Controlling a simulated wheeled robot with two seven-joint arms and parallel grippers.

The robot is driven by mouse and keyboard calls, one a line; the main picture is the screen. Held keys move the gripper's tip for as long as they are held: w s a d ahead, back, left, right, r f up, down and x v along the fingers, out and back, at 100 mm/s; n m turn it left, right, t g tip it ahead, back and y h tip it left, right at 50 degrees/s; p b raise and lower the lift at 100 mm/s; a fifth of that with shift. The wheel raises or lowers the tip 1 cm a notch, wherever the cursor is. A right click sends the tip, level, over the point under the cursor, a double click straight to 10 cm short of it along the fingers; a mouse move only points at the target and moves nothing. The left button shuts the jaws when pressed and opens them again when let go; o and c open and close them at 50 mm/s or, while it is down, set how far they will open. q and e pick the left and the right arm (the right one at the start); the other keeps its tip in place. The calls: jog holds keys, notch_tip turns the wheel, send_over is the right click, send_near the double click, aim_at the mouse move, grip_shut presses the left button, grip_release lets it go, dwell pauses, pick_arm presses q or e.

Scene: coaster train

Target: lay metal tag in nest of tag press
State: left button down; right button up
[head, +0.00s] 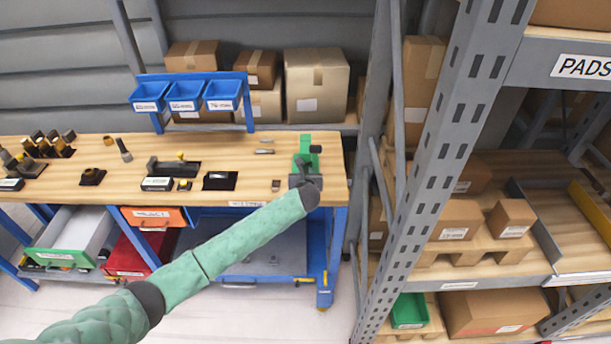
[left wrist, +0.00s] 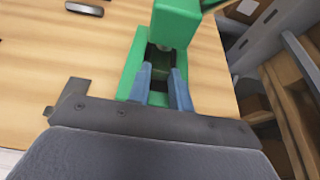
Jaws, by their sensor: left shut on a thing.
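The green tag press (head: 307,150) stands at the right end of the wooden workbench. In the left wrist view, the green press (left wrist: 178,22) is straight ahead, with a dark recess under its upper part. My left gripper (head: 306,178) is at the near side of the press. In the left wrist view, the blue-grey fingers of my left gripper (left wrist: 162,78) reach over the press base towards that recess. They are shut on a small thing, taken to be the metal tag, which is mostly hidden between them. The nest is also largely hidden. My right gripper is not in view.
Small bars (head: 264,151) lie on the bench left of the press, and a small block (head: 276,185) lies near the front edge. A black pad (head: 220,180) is farther left. Blue bins (head: 185,96) stand behind. A grey shelf upright (head: 440,170) rises to the right.

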pick_arm(q)
jog(key=c, duration=1.2)
grip_release()
jog(key=shift+s, duration=0.15)
jog(key=shift+s+r+b, duration=0.1)
jog(key=shift+s+b, duration=0.2)
jog(key=b+v, duration=0.2)
jog(key=v, duration=0.3)
jog(key=shift+s+r, duration=0.1)
jog(key=shift+s, duration=0.2)
jog(key=shift+s+r, duration=0.3)
jog(key=shift+s, duration=0.35)
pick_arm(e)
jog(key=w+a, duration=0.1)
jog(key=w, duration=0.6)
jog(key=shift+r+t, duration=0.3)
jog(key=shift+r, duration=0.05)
